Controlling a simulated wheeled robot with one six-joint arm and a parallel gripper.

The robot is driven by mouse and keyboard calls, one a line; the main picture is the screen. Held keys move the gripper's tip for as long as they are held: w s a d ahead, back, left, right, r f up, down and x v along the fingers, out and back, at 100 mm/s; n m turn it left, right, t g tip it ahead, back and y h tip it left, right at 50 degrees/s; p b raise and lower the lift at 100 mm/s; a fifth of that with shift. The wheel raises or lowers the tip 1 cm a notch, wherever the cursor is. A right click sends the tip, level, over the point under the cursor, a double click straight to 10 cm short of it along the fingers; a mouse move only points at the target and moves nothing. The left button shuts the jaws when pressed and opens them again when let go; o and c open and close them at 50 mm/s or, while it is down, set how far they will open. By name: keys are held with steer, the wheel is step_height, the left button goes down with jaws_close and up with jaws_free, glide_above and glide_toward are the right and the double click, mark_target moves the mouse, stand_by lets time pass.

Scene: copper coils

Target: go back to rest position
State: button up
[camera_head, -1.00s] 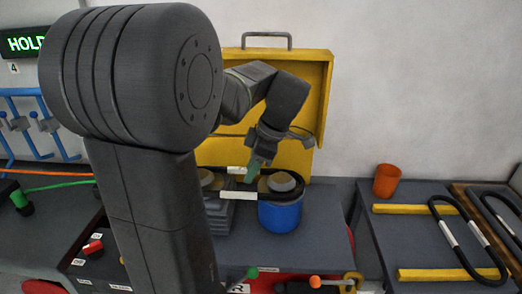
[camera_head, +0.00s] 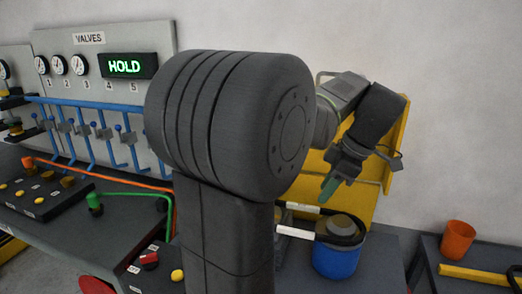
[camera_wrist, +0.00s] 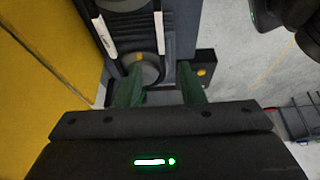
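My gripper (camera_head: 328,189) hangs at the end of my bent arm, above the blue container. In the wrist view its two green fingers (camera_wrist: 160,84) stand apart, with nothing visible held between them. A black loop with white bands (camera_head: 345,241) lies across the top of the blue container (camera_head: 336,262), below the gripper. In the wrist view the white bands (camera_wrist: 104,36) show beyond the fingers, near a grey round piece. My large dark arm joint fills the middle of the head view and hides part of the bench.
A yellow case (camera_head: 390,150) stands open behind the container. An orange cup (camera_head: 457,240) and a yellow bar (camera_head: 474,274) are at the right. At the left are a valve panel (camera_head: 88,38) with a green HOLD sign (camera_head: 125,66), blue pipes and a button box (camera_head: 40,192).

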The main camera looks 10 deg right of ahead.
mark_target(295, 230)
steer(key=shift+f, duration=0.1)
steer(key=x, duration=1.3)
steer(key=shift+s+a, duration=0.1)
steer(key=shift+a+f+p, duration=0.1)
steer(key=shift+p, duration=0.3)
steer(key=shift+r+p, duration=0.45)
steer(key=shift+r, duration=0.15)
steer(key=shift+f, duration=0.1)
